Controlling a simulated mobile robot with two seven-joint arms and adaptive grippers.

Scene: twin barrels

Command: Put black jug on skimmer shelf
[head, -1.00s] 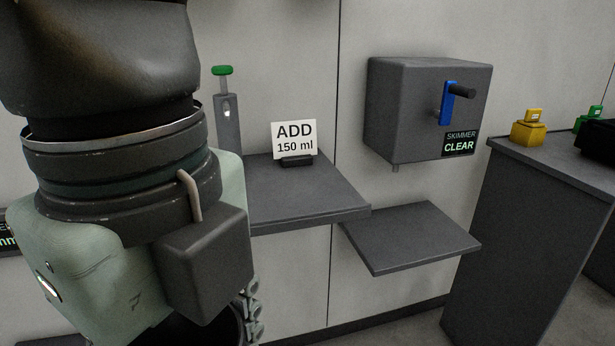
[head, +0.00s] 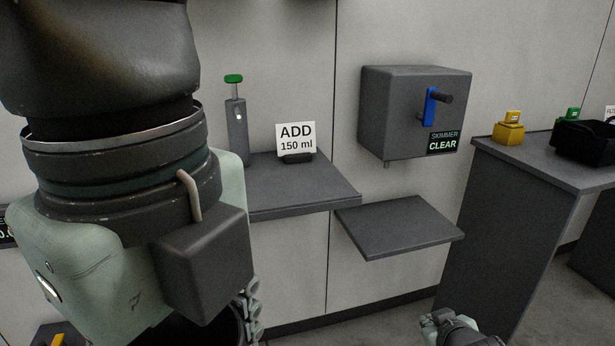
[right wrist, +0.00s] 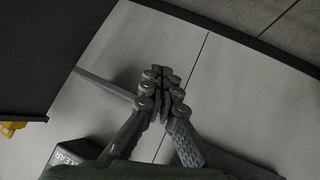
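The skimmer shelf (head: 400,226) is a bare dark grey slab on the wall, under the grey skimmer box (head: 400,115) with its blue lever and a "SKIMMER CLEAR" sign. My right gripper (head: 434,322) is low at the bottom edge of the head view, below and in front of the shelf. In the right wrist view (right wrist: 160,85) its fingers are together with nothing seen between them. My left arm fills the left side of the head view; only some finger links of the left gripper (head: 253,308) show behind its wrist.
A grey shelf (head: 300,190) holds an "ADD 150 ml" card (head: 296,136) and a green-topped grey dispenser (head: 237,130). On the right counter (head: 535,170) stand a yellow jug (head: 508,131), a green-capped container (head: 568,117) and a black tray-like object (head: 585,142). Floor shows between shelf and counter.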

